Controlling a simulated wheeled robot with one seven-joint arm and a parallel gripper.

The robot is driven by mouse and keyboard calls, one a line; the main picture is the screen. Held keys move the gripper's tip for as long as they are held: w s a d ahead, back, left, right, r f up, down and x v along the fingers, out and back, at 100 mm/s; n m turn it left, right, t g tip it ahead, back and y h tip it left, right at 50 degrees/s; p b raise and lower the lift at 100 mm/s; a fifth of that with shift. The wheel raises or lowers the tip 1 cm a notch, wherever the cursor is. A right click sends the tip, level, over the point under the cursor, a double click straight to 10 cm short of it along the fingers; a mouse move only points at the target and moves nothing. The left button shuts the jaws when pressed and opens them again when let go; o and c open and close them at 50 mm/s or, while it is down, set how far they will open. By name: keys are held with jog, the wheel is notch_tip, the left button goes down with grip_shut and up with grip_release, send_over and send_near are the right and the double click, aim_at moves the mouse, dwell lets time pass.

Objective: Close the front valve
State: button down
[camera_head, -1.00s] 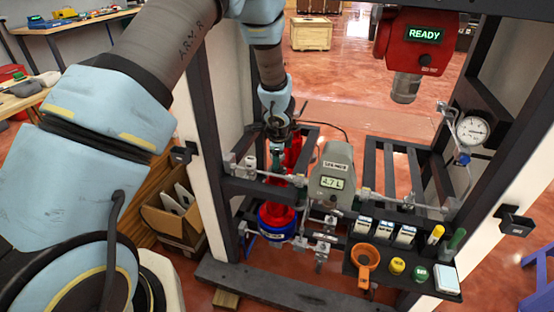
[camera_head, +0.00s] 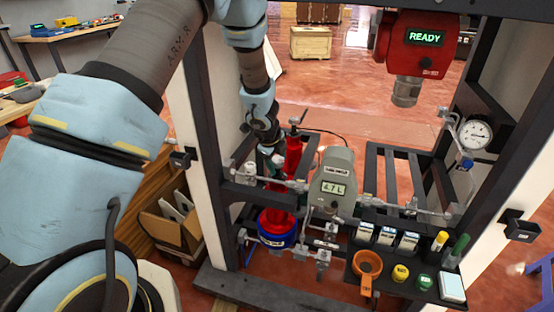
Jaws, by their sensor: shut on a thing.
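My gripper (camera_head: 272,163) is at the left of the rig, low over the horizontal pipe (camera_head: 259,181) and just left of the upright red cylinder (camera_head: 293,158). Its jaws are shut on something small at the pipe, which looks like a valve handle. The fingers and wrist hide most of that handle, so its angle cannot be read. Other metal fittings (camera_head: 323,256) show lower down, below the grey meter (camera_head: 333,183) that reads about 4.7 L. No label marks which valve is the front one.
A red dispenser head (camera_head: 423,45) shows READY at upper right, with a round gauge (camera_head: 475,134) below.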

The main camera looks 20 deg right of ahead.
jog(key=shift+m, duration=0.7)
jog(key=shift+r, duration=0.1)
jog(key=shift+w+r+m+g+h+p, duration=0.15)
jog(key=shift+m+g+h+p, duration=0.2)
jog(key=shift+m+p, duration=0.35)
jog(key=shift+m+g+p, duration=0.25)
jog(key=shift+m+p, duration=0.25)
jog(key=shift+p, duration=0.15)
jog(key=shift+d+f+m, duration=0.1)
jog(key=shift+f+m, duration=0.1)
jog(key=shift+m, duration=0.3)
jog(key=shift+r+g+p, duration=0.1)
jog(key=shift+g+p, duration=0.2)
